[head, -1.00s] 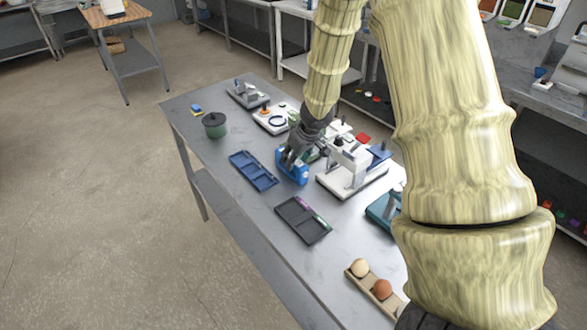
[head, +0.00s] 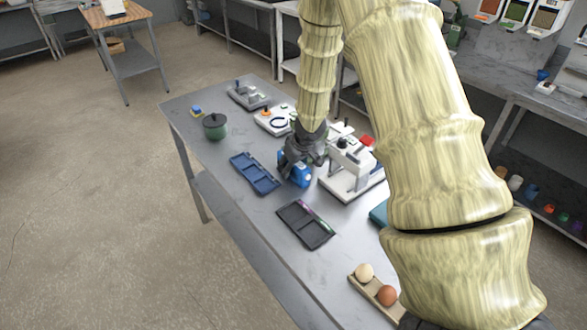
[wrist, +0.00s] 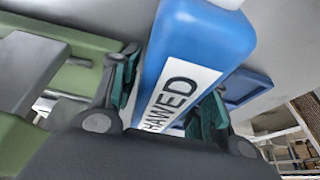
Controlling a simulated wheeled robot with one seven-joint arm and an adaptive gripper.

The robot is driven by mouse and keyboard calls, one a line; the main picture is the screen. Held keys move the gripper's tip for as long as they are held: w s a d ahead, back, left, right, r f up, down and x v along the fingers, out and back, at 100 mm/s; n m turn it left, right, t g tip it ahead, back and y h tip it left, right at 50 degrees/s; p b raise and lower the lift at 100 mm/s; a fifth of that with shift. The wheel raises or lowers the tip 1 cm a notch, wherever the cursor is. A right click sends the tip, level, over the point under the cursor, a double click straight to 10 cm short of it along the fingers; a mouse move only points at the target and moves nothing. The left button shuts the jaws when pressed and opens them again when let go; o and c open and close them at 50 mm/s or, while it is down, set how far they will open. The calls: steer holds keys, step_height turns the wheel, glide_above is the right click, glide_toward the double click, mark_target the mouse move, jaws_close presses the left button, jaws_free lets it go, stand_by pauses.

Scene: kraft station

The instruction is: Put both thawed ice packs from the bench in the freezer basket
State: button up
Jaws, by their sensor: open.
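A blue ice pack (wrist: 212,38) with a white label reading "…HAWED" stands between my gripper's fingers in the wrist view. In the head view this blue pack (head: 299,179) shows just below my gripper (head: 297,160), on the metal bench (head: 222,168). My gripper (wrist: 165,95) is open, one finger on each side of the pack; I cannot tell whether either finger touches it. I cannot make out a second ice pack; my arm hides part of the bench. No freezer basket can be told for certain.
A blue tray (head: 253,174) and a dark compartment tray (head: 305,224) lie near the pack. A white device (head: 350,168) stands close on its right. A green pot (head: 215,126) stands at the left, and an egg holder (head: 364,293) at the near end. The floor at left is clear.

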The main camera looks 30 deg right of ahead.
steer(key=shift+f, duration=0.1)
steer(key=shift+w, duration=0.1)
steer(key=shift+c, duration=1)
jaws_close()
